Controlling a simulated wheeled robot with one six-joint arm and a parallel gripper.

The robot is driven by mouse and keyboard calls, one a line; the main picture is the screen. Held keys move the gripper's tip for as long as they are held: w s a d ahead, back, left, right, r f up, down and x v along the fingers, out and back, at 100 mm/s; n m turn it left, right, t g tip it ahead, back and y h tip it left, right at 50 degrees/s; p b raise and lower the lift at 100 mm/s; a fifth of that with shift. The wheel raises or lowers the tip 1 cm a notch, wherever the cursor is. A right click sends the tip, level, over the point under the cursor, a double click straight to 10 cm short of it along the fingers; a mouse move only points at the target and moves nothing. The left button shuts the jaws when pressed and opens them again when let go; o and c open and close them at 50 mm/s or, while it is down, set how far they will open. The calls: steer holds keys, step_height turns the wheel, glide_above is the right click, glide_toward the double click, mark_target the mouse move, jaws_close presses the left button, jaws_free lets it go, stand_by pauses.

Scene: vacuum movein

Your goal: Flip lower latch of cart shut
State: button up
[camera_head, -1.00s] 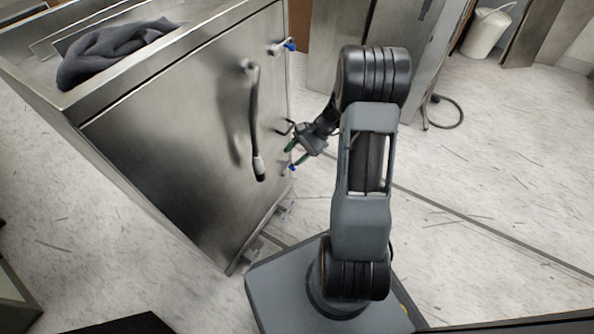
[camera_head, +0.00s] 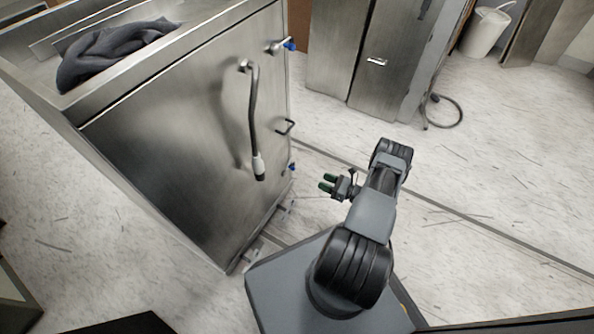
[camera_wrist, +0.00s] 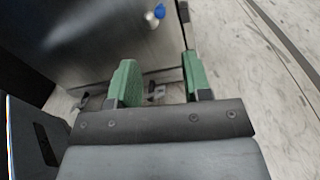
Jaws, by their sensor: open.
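The steel cart (camera_head: 185,130) stands at the left in the head view, its door facing my arm. The lower latch (camera_head: 291,167), with a blue tip, is low on the cart's right edge. In the wrist view the same blue-tipped latch (camera_wrist: 156,14) is at the top, beyond the fingers. The upper latch (camera_head: 287,45), also blue-tipped, is near the cart's top right corner. My gripper (camera_head: 327,184) has green fingers. It is open and empty, to the right of the lower latch and apart from it. The green fingers (camera_wrist: 161,82) also show apart in the wrist view.
A dark handle (camera_head: 285,127) juts from the door's right edge above the lower latch. A grey cloth (camera_head: 115,50) lies on top. Steel cabinets (camera_head: 360,60) stand behind; open floor lies right.

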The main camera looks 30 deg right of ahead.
steer(key=b+x, duration=0.3)
steer(key=x, duration=1)
steer(key=shift+a, duration=0.1)
jaws_close()
